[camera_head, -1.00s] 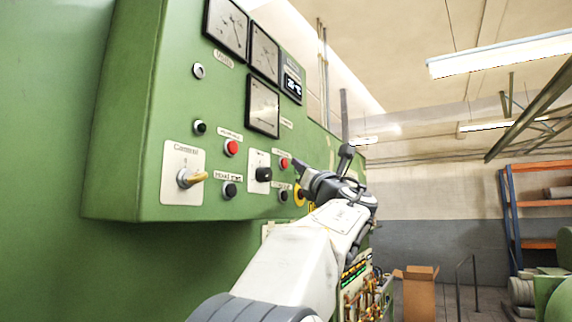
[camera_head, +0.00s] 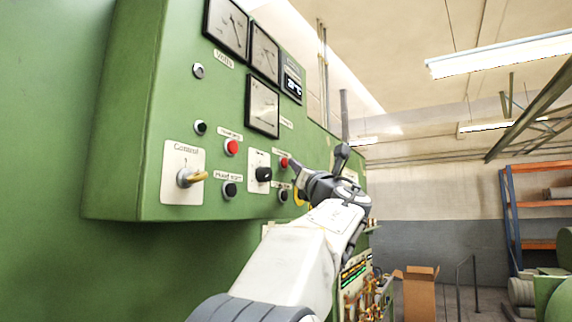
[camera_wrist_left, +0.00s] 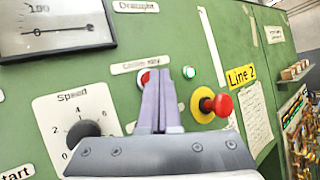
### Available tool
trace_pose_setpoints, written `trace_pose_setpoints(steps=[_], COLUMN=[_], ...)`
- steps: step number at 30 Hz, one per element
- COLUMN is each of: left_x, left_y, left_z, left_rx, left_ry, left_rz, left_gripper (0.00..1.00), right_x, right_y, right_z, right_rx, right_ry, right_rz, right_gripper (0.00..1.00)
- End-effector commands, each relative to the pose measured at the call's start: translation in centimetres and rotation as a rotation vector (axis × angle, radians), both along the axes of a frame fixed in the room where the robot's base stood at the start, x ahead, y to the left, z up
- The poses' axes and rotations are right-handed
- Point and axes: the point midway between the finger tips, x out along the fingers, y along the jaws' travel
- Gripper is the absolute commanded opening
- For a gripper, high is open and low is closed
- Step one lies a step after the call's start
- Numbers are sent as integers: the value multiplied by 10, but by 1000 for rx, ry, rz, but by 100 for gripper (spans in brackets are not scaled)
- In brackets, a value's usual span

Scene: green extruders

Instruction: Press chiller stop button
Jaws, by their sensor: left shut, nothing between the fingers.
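A red button (camera_head: 284,162) sits under a small label on the green control panel (camera_head: 150,100). In the left wrist view the red button (camera_wrist_left: 147,78) is partly hidden behind my fingers, under a label too blurred to read surely. My left gripper (camera_head: 293,165) is shut and empty, its fingertips pointing at the panel right beside this button. In the left wrist view the closed fingers (camera_wrist_left: 160,75) overlap the button's right side; I cannot tell whether they touch it. Another red button (camera_head: 232,147) is further left on the panel. My right gripper is not in view.
A yellow-handled control switch (camera_head: 190,178) sticks out at the left. Gauges (camera_head: 263,105) sit above. Open room lies right of the panel.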

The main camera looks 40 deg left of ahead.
Motion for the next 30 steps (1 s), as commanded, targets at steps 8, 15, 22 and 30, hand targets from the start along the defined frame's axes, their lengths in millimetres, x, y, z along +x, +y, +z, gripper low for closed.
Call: trace_pose_setpoints(steps=[8,15,22,30], left_x=[-1,-2,-2,-1], left_y=[3,6,8,6], left_z=[0,0,0,0], left_rx=[0,0,0,0], left_ry=[0,-1,-1,0], left_rz=[0,1,1,0], left_gripper=[0,0,0,0], right_x=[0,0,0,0], right_y=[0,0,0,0], right_z=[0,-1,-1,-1], right_rx=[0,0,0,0], right_ry=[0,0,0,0], right_rz=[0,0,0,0], right_gripper=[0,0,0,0])
